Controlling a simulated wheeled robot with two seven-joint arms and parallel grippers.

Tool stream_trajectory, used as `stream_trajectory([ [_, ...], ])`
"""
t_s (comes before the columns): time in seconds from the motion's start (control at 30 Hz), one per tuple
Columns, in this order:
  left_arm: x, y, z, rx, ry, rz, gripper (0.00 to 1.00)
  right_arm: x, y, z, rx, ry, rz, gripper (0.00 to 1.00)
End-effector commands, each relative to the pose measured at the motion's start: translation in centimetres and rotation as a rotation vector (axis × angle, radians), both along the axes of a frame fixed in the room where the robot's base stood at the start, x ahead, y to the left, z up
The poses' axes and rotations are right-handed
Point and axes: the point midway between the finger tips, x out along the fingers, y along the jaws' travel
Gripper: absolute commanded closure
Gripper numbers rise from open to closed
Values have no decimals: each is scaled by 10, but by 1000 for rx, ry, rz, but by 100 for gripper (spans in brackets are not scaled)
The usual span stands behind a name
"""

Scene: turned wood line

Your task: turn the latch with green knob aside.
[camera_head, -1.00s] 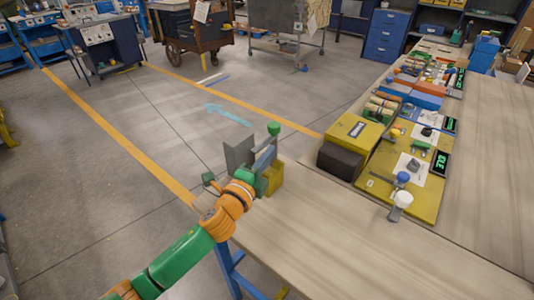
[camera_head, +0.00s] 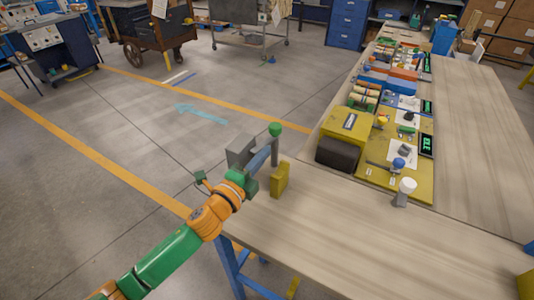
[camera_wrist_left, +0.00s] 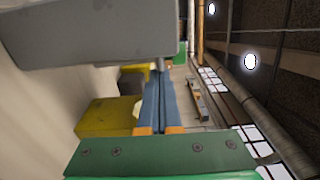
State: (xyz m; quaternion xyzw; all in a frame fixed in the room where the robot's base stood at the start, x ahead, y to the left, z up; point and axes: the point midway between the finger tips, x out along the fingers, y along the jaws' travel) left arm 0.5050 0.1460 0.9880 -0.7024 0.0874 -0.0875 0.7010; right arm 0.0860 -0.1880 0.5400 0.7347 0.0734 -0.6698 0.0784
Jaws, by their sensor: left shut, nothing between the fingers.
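The green knob (camera_head: 275,130) tops a grey upright stem near the left edge of the wooden bench. A yellow block (camera_head: 280,179) stands just below it on the bench; it also shows in the left wrist view (camera_wrist_left: 105,118). My left gripper (camera_head: 265,157) is shut and empty, its blue-grey fingers pointing at the stem below the knob. In the left wrist view the fingers (camera_wrist_left: 160,100) lie together. I cannot tell whether they touch the stem. The latch's pivot is not clear. My right gripper is out of view.
A yellow box with a dark front (camera_head: 345,138) and a yellow board with knobs (camera_head: 395,180) lie to the right. A white-topped peg (camera_head: 405,191) stands before the board. The bench's front (camera_head: 350,240) is clear.

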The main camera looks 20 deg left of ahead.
Motion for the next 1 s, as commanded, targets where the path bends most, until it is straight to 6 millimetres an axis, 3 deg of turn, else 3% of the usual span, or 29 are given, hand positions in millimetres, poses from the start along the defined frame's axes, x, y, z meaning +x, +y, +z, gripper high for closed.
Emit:
stream_trajectory([
  [0.5, 5, 20, 0, 1, 0, 12, 100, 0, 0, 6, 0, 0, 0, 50],
  [1.0, 7, 23, 0, 0, 0, 11, 100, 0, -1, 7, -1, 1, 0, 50],
])
